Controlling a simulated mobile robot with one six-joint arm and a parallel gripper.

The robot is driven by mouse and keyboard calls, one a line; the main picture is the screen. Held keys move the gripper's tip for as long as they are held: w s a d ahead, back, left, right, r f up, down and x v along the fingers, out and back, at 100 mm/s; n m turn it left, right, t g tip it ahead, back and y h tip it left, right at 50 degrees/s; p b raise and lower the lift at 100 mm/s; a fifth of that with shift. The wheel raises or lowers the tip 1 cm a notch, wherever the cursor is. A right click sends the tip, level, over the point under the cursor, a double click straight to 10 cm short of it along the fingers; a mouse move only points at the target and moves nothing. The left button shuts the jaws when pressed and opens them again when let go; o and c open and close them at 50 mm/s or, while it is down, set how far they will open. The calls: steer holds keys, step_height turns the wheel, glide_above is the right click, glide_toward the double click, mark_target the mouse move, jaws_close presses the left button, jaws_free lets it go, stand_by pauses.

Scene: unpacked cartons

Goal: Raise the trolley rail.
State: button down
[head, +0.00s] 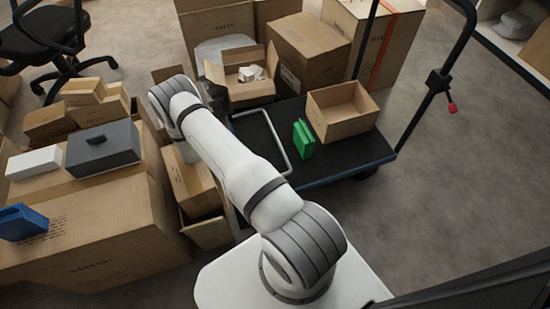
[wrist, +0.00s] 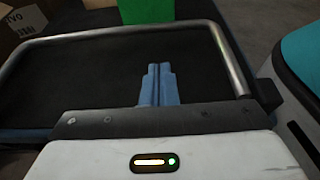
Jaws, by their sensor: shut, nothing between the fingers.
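The trolley rail (head: 279,140) is a thin silver loop lying low over the left part of the trolley's dark deck (head: 340,158) in the head view. In the wrist view the rail (wrist: 229,56) runs across the top and bends down the right side. My gripper (wrist: 159,68) has blue fingers, which are together and empty. They point over the dark deck inside the loop, apart from the rail in the picture. I cannot tell their height above it. In the head view my arm hides the gripper and the rail's near left part.
A green object (head: 303,139) and an open carton (head: 342,110) stand on the deck, right of the rail. A carton with white contents (head: 240,88) is behind it. Stacked cartons (head: 90,220) crowd the left. The floor (head: 460,180) at right is clear.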

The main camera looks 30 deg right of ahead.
mark_target(274, 162)
steer(key=shift+d, duration=0.1)
steer(key=b+x, duration=0.2)
steer(key=x, duration=0.8)
steer(key=shift+b, duration=0.4)
steer(key=shift+a+r, duration=0.1)
steer(key=shift+a, duration=0.1)
steer(key=shift+a+r, duration=0.1)
steer(key=shift+r+h, duration=0.15)
steer(key=shift+h, duration=0.25)
